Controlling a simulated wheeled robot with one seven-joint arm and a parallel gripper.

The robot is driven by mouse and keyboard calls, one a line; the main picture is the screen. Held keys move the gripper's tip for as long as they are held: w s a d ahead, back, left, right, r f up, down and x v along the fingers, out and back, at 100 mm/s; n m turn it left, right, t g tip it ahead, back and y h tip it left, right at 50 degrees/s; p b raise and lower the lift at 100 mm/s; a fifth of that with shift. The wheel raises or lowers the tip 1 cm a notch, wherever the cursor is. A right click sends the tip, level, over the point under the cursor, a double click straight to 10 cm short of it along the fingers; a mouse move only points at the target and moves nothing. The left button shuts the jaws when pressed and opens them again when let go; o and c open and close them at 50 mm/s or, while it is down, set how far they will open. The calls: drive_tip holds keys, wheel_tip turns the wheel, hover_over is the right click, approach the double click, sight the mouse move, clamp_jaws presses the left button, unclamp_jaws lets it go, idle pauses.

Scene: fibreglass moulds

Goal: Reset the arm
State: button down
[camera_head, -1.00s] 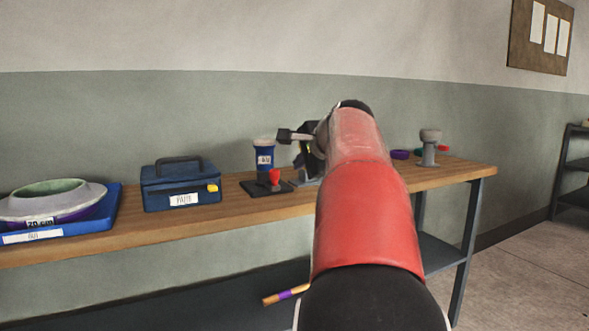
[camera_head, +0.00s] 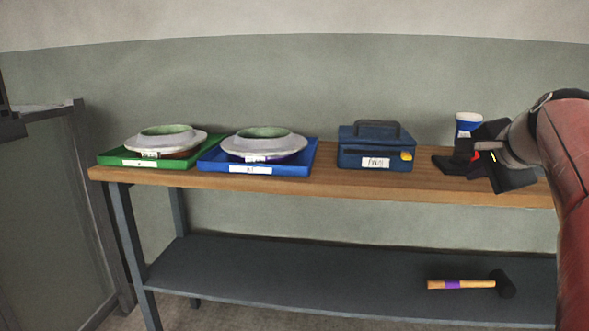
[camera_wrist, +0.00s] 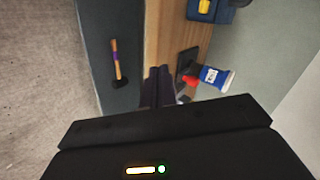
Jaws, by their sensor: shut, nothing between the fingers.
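My gripper (camera_wrist: 158,73) is shut and empty. In the wrist view its two dark fingers lie together in front of the bench's wooden edge. In the head view my arm comes in at the right, and the dark gripper (camera_head: 515,180) hangs in front of the right part of the bench top (camera_head: 330,187). It hides part of a black stand there. In the wrist view the red knob (camera_wrist: 190,80) on this stand and a blue and white labelled tub (camera_wrist: 215,77) show just to the right of the fingers.
A blue case (camera_head: 352,160) with a handle stands left of the gripper. Further left are a blue tray (camera_head: 212,163) and a green tray (camera_head: 112,158), each with a round mould. A mallet (camera_head: 462,284) lies on the lower shelf (camera_head: 300,275). A grey cabinet (camera_head: 60,200) is at far left.

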drive_tip(key=s+a+f+n+g+y, duration=0.1)
drive_tip(key=s+a+f+n, duration=0.3)
drive_tip(key=a+f, duration=0.3)
drive_tip(key=s+a+f+n+g, duration=0.2)
drive_tip(key=s+a+f+n, duration=0.2)
drive_tip(key=a, duration=0.5)
drive_tip(key=s+a+f+n+g, duration=0.1)
drive_tip(key=s+a+f+n, duration=0.2)
drive_tip(key=s+f, duration=0.3)
drive_tip(key=s+a+f+n+g, duration=0.1)
drive_tip(key=s+a+f+n, duration=0.2)
drive_tip(key=s+f+n, duration=0.2)
wheel_tip(320, 180, down, 2)
drive_tip(key=shift+s+a+f+n, duration=0.1)
drive_tip(key=shift+s+a+n, duration=0.2)
drive_tip(key=shift+s, duration=0.25)
